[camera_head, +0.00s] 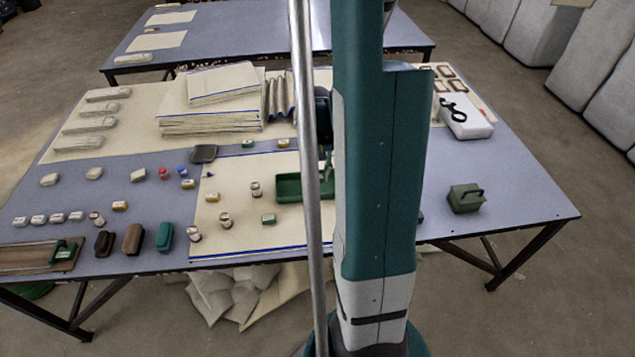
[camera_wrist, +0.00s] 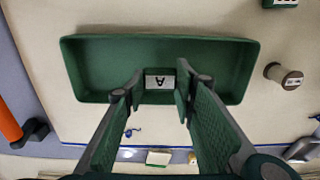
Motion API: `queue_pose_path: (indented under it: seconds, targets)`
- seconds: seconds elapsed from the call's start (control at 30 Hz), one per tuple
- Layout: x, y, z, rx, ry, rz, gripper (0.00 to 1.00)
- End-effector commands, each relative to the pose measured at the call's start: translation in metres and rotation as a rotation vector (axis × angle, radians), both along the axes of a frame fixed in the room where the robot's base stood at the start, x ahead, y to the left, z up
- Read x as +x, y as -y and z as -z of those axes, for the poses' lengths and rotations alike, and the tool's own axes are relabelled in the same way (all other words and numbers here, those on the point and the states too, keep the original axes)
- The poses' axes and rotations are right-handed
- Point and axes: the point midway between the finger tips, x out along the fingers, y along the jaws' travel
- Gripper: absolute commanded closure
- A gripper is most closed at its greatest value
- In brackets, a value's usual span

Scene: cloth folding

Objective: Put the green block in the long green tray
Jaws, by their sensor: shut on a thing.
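The long green tray (camera_head: 290,188) lies on the cream cloth in the head view, its right part hidden behind my arm. In the wrist view the tray (camera_wrist: 85,70) spans the upper middle. My gripper (camera_wrist: 159,91) is shut on a small green block (camera_wrist: 159,70) with a white label marked "A". The block shows within the tray's outline, between the fingertips. I cannot tell whether it touches the tray floor. In the head view my arm mostly hides the gripper and the held block.
A spool (camera_wrist: 283,76) stands right of the tray in the wrist view. Stacked cloth (camera_head: 210,122) lies behind; a dark green box (camera_head: 466,198) stands right.

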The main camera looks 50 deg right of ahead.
Motion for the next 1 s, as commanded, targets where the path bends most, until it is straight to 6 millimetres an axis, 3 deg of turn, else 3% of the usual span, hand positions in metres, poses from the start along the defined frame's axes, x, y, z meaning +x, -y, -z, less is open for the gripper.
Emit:
queue_pose_path:
  seconds: [0.27, 0.63, 1.0]
  targets:
    - [0.000, 0.000, 0.004, 0.000, 0.000, 0.000, 0.81]
    - [0.000, 0.000, 0.036, 0.000, 0.000, 0.000, 0.81]
    - [0.000, 0.000, 0.038, 0.000, 0.000, 0.000, 0.81]
